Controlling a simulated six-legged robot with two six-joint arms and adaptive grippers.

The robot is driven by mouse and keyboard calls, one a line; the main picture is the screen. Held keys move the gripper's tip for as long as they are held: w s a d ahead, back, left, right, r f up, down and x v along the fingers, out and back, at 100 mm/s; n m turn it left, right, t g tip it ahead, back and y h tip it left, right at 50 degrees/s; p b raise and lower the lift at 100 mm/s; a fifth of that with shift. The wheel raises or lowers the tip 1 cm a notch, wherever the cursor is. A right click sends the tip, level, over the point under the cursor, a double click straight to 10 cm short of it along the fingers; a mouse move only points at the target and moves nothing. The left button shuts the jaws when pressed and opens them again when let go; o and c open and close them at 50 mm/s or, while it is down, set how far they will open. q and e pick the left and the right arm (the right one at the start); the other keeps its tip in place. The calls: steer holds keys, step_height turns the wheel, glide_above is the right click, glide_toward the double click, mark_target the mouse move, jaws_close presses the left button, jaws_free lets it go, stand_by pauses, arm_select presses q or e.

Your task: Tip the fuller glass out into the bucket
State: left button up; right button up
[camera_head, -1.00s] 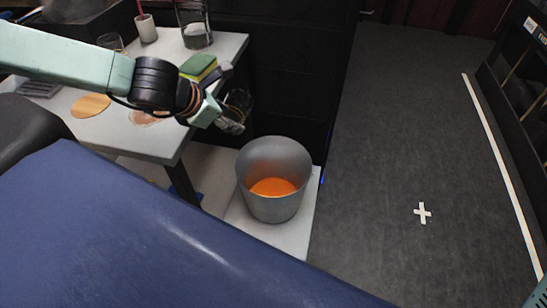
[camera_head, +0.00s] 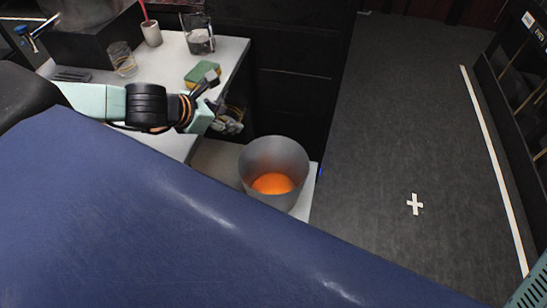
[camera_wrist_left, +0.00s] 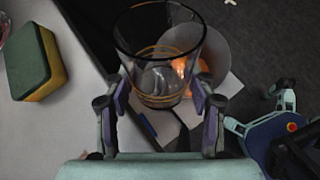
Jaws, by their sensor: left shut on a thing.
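My left gripper (camera_head: 224,108) is shut on a clear glass (camera_wrist_left: 160,60) with thin yellow-orange bands low on its wall. In the left wrist view the glass sits between the two fingers, and I see no clear sign of liquid in it. In the head view it is small and partly hidden by the gripper, just beyond the table edge, up and left of the bucket. The grey bucket (camera_head: 274,155) stands upright on a pale base, with orange contents (camera_head: 272,183) in it. Another clear glass (camera_head: 122,60) stands on the table; its fill is unclear. My right gripper is not in view.
A dark cabinet stands behind the bucket. The floor (camera_head: 400,130) to the right is clear.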

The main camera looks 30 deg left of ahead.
mark_target(220, 109)
arm_select(q)
steer(key=shift+s+a+r+n+t+h+p, duration=0.25)
steer(key=shift+r+p, duration=0.3)
steer(key=shift+p, duration=0.7)
steer(key=shift+s+a+r+t+h+p, duration=0.1)
steer(key=shift+r+t+h+p, duration=0.35)
steer(key=shift+p, duration=0.8)
steer(key=shift+s+a+r+n+t+h+p, duration=0.15)
steer(key=shift+r+p, duration=0.45)
steer(key=shift+p, duration=0.65)
steer(key=shift+s+a+r+t+h+p, duration=0.15)
steer(key=shift+t+h+p, duration=0.1)
steer(key=shift+t+p, duration=0.2)
steer(key=shift+s+a+t+h+p, duration=0.1)
steer(key=shift+s+t+h+p, duration=0.1)
steer(key=shift+t+p, duration=0.25)
